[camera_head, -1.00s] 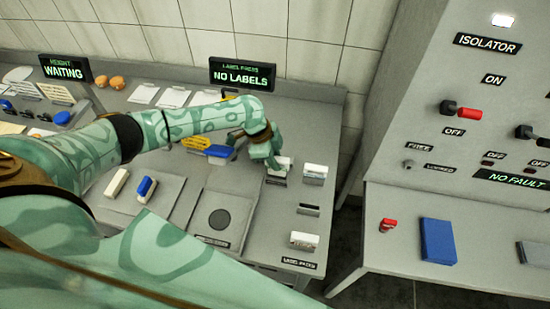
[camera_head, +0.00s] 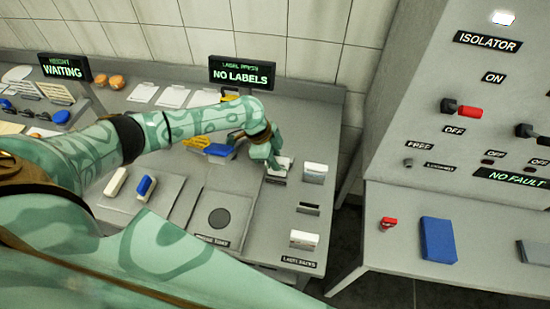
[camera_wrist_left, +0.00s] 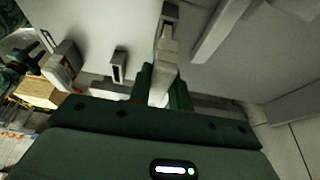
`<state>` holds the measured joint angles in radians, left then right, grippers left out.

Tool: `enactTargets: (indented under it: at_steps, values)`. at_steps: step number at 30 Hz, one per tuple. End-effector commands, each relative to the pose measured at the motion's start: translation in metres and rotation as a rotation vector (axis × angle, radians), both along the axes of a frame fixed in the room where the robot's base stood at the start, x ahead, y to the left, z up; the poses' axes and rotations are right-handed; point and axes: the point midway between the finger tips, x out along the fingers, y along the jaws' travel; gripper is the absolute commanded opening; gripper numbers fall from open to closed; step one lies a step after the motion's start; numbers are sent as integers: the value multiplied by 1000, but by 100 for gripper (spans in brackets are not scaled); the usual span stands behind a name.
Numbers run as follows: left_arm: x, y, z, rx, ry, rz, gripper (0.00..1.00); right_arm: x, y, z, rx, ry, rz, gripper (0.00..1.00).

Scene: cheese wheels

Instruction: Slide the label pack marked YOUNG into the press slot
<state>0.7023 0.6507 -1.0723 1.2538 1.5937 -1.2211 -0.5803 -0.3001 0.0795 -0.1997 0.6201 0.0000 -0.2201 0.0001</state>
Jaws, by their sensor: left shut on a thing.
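My left gripper (camera_head: 270,160) is shut on a white label pack (camera_head: 281,168) at the back of the label press table. In the left wrist view the gripper's dark green fingers (camera_wrist_left: 160,92) close around a pale upright piece (camera_wrist_left: 160,75). Two other label packs stand nearby, one right of the gripper (camera_head: 314,173) and one near the front edge (camera_head: 303,240). A dark, empty slot (camera_head: 308,209) lies between them. I cannot read YOUNG on any pack. Which opening is the press slot is unclear. My right gripper is not in view.
The label press sign (camera_head: 242,73) reads NO LABELS. A yellow and blue object (camera_head: 218,151) lies left of my gripper. The isolator panel (camera_head: 480,90) stands at the right, beyond a gap.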

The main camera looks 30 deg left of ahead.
Motion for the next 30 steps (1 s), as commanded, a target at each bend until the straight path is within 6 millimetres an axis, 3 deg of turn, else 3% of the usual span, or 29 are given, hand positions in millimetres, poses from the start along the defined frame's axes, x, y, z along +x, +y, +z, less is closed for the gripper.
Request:
enactTargets:
  at_steps: [30]
  values:
    - [0,0,-27,0,0,0,0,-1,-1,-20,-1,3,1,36]
